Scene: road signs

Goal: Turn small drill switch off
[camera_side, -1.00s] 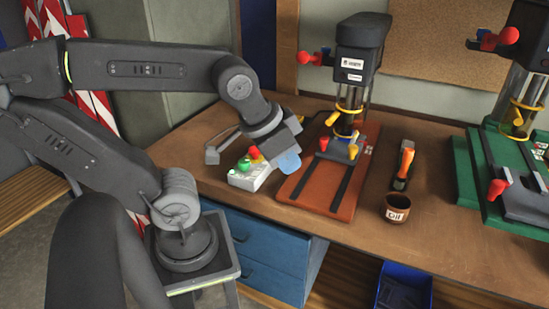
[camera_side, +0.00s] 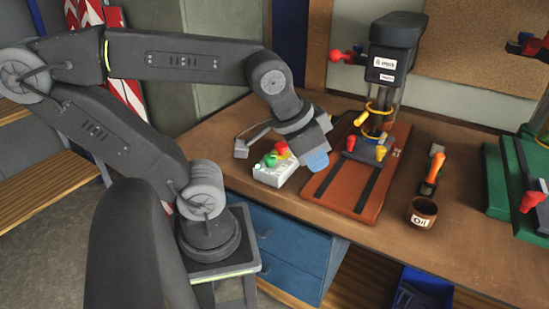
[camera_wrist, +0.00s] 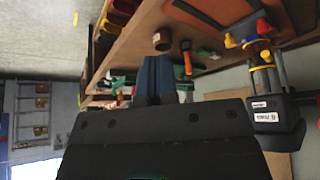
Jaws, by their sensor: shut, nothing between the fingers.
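The small drill (camera_side: 393,58) stands on a reddish-brown base (camera_side: 335,185) in the side view. It has a red knob at its left and yellow handles. A pale switch box (camera_side: 277,172) with green and red buttons sits on the bench left of that base. My gripper (camera_side: 317,161), with blue fingertips, is shut and empty just right of the box, above the bench. I cannot tell whether it touches the box. The wrist view shows the drill (camera_wrist: 275,118) upside down at the right and my blue fingers (camera_wrist: 155,76); the switch box is not visible there.
A green machine base (camera_side: 505,180) is at the far right. A grey lamp-like piece (camera_side: 241,149) lies left of the box. The bench front between base and cup is clear.

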